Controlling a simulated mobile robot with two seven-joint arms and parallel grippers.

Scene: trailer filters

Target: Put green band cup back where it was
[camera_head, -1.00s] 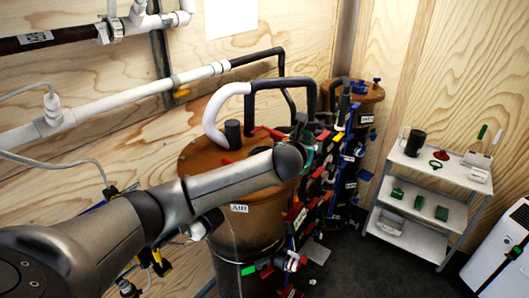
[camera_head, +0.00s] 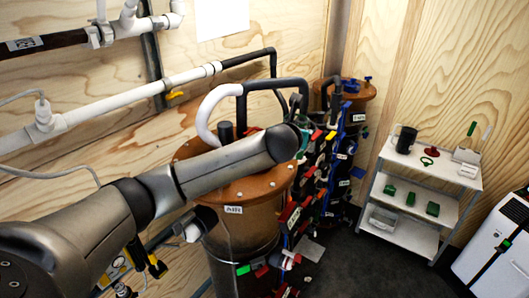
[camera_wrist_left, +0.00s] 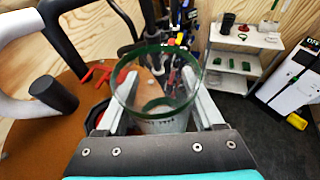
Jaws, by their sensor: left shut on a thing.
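The green band cup (camera_wrist_left: 150,124), clear with a green rim, is between the fingers of my left gripper (camera_wrist_left: 158,78) in the left wrist view. The gripper is shut on it. The cup's open top faces the camera and its lower part is whitish. Behind it, in that view, is the round brown lid of the AIR tank. In the head view my left arm reaches over the AIR tank (camera_head: 243,228), and its end link hides most of the gripper and the cup. My right gripper is not in view.
A white three-shelf cart (camera_head: 410,206) stands at the right, with a black cup (camera_head: 406,139) and a green ring on top and green blocks below. Valves and pipes crowd beside the tank. A white appliance (camera_head: 497,240) is at far right. Dark floor between is clear.

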